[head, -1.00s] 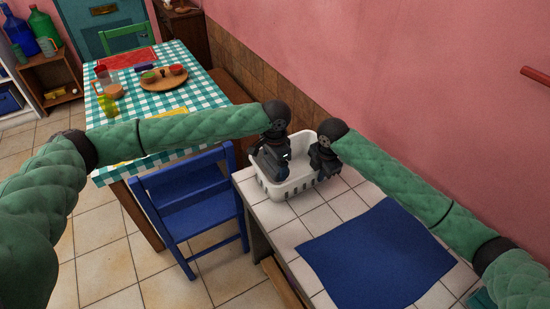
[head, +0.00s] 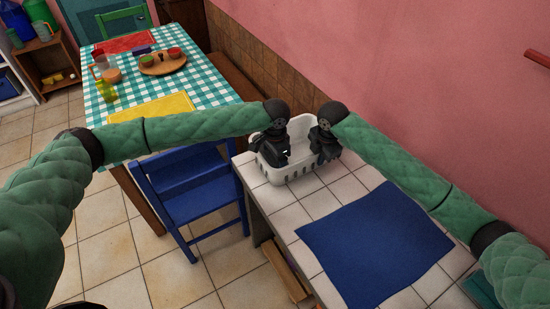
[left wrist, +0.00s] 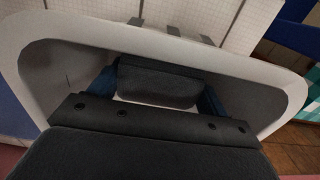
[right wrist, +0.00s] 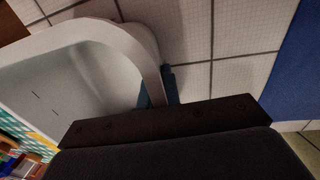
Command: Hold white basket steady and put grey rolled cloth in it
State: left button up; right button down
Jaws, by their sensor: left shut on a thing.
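The white basket (head: 300,171) stands on the white tiled counter near the wall. My left gripper (head: 274,156) is over the basket's left part. In the left wrist view, the grey rolled cloth (left wrist: 157,82) sits between its blue finger pads (left wrist: 155,95), inside the basket walls (left wrist: 230,62). The cloth's underside is hidden, so I cannot tell whether it touches the basket floor. My right gripper (head: 322,150) is at the basket's right end. In the right wrist view, its pads (right wrist: 158,90) are on both sides of the basket rim (right wrist: 140,45).
A blue mat (head: 375,245) lies on the counter in front of the basket. A blue chair (head: 195,190) stands left of the counter. Beyond it is a table with a checked cloth (head: 195,92), holding a wooden board (head: 162,66) and a yellow napkin (head: 150,107). The pink wall is close behind.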

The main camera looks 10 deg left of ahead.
pick_arm(q)
jog(key=o, duration=1)
jog(key=shift+r, duration=0.1)
notch_tip(320, 180, up, 12)
jog(key=shift+f, duration=0.1)
pick_arm(e)
jog(key=c, duration=1.5)
grip_release()
jog(key=shift+c, duration=0.2)
jog(key=shift+r, duration=0.15)
